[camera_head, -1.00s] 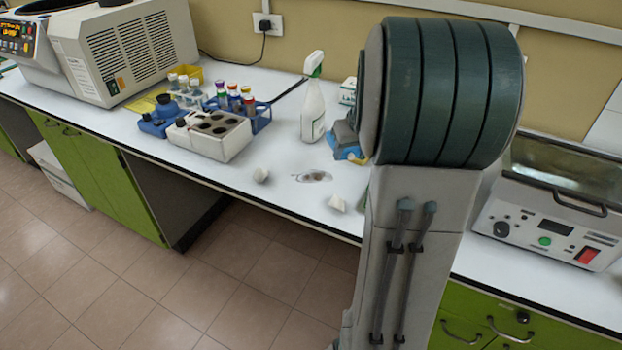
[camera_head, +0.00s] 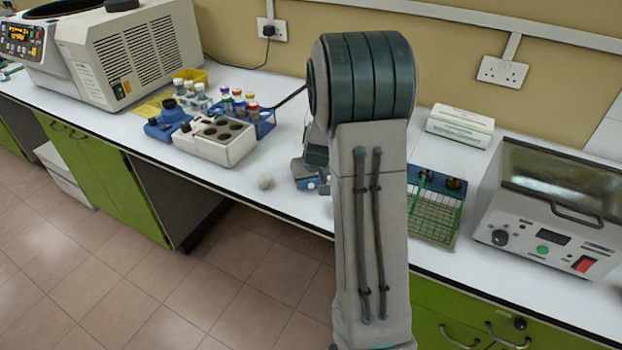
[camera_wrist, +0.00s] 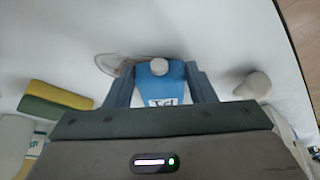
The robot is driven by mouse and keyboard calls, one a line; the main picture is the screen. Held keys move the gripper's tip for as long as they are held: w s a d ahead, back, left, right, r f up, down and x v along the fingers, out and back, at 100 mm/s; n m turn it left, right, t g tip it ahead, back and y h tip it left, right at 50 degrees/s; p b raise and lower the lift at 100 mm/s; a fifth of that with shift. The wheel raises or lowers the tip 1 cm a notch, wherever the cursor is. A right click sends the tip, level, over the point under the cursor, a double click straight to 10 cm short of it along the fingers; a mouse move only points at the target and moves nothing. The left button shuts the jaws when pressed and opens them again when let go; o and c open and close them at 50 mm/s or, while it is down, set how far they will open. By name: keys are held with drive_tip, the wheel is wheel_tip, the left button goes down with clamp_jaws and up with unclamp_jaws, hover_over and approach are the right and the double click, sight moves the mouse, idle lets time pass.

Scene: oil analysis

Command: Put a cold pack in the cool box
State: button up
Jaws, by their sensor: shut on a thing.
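My gripper (camera_wrist: 162,84) is shut on a blue pack with a white cap and a white label, which I take as the cold pack (camera_wrist: 160,82). In the wrist view the pack sits between the two grey-blue fingers, its cap pointing away from my palm. In the head view my gripper (camera_head: 308,175) is low over the middle of the bench, partly hidden behind my arm. Whether the pack touches the bench top I cannot tell. I cannot make out a cool box in either view.
A white block with dark holes (camera_head: 215,140) and tube racks (camera_head: 250,117) stand further left. A green grid (camera_head: 433,215), a carton (camera_head: 460,126) and a lidded machine (camera_head: 550,205) are right.

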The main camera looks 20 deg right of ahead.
drive_tip(key=shift+f, duration=0.15)
drive_tip(key=o, duration=1.1)
drive_tip(key=shift+c, duration=0.2)
